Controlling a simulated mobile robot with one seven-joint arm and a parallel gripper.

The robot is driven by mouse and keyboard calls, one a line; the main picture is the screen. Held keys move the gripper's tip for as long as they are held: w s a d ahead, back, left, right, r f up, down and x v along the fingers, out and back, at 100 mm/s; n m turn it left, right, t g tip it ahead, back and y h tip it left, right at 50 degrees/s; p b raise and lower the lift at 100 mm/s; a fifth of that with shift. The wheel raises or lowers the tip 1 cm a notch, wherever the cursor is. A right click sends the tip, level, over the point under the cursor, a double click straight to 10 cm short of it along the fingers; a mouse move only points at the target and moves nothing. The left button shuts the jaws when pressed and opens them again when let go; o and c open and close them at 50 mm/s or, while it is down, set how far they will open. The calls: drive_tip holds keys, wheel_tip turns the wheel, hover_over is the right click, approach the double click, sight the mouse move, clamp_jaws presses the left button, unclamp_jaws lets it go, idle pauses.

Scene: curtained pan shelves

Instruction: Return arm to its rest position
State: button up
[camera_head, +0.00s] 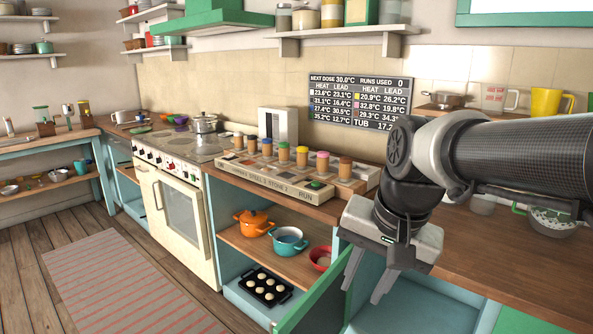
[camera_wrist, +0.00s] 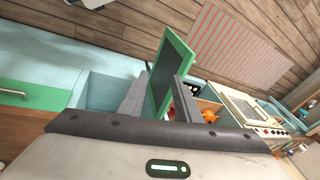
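My arm reaches in from the right in the head view, with my gripper (camera_head: 369,284) pointing down in front of the counter edge. Its two fingers are spread apart, with nothing visibly held between them. The wrist view also shows my gripper (camera_wrist: 164,84) open. A green cabinet door (camera_head: 314,303) stands open beside and below the fingers. The door (camera_wrist: 170,72) shows between and beyond the fingers in the wrist view; whether it touches them I cannot tell.
The open cabinet holds an orange pot (camera_head: 254,224), a blue pot (camera_head: 288,242), a partly hidden red pan (camera_head: 320,259) and a black muffin tray (camera_head: 265,287). A spice rack (camera_head: 272,177) stands on the counter. The striped rug (camera_head: 125,285) area is clear.

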drive_tip(key=s+d+f+n+t+h, duration=0.1)
drive_tip(key=s+d+n+t, duration=0.15)
drive_tip(key=s+n, duration=0.45)
wheel_tip(320, 180, up, 13)
drive_tip(key=s+m+p, duration=0.2)
drive_tip(key=p, duration=1.1)
drive_tip(key=shift+s+d+f, duration=0.2)
drive_tip(key=shift+d, duration=0.1)
drive_tip(key=shift+d, duration=0.15)
